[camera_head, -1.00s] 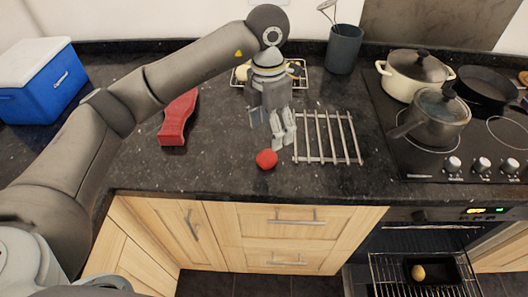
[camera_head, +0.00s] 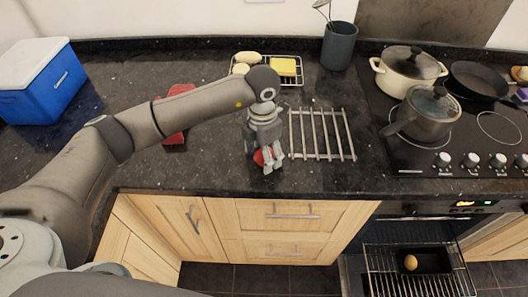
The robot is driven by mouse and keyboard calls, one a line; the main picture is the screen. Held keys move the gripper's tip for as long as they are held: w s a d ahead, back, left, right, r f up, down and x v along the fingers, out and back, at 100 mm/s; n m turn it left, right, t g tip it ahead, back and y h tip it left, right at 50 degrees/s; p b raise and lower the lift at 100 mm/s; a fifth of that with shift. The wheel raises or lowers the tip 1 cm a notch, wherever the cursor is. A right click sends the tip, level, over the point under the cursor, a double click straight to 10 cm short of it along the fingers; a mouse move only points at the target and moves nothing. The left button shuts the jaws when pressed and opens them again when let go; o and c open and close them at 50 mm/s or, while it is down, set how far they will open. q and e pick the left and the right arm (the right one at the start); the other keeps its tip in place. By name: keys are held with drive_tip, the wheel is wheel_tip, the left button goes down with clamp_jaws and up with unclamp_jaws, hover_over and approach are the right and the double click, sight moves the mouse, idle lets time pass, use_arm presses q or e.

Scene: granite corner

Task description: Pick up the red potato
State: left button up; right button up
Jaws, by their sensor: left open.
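The red potato (camera_head: 259,158) lies on the dark granite counter near its front edge, left of a metal rack. My left gripper (camera_head: 267,164) is directly over it, pointing down, with its fingers open around the potato. The fingers hide part of the potato, and I cannot tell whether they touch it. My right gripper is not in view.
A metal rack (camera_head: 321,134) lies close to the right of my left gripper. A red object (camera_head: 177,137) is partly behind my arm. A wire tray (camera_head: 292,74) with yellow items, a grey utensil pot (camera_head: 339,46), and a blue cooler (camera_head: 42,84) stand farther back. Pots stand on the hob at right.

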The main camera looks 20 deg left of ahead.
use_arm(q)
drive_tip(key=c, duration=1.1)
drive_tip(key=shift+r, duration=0.15)
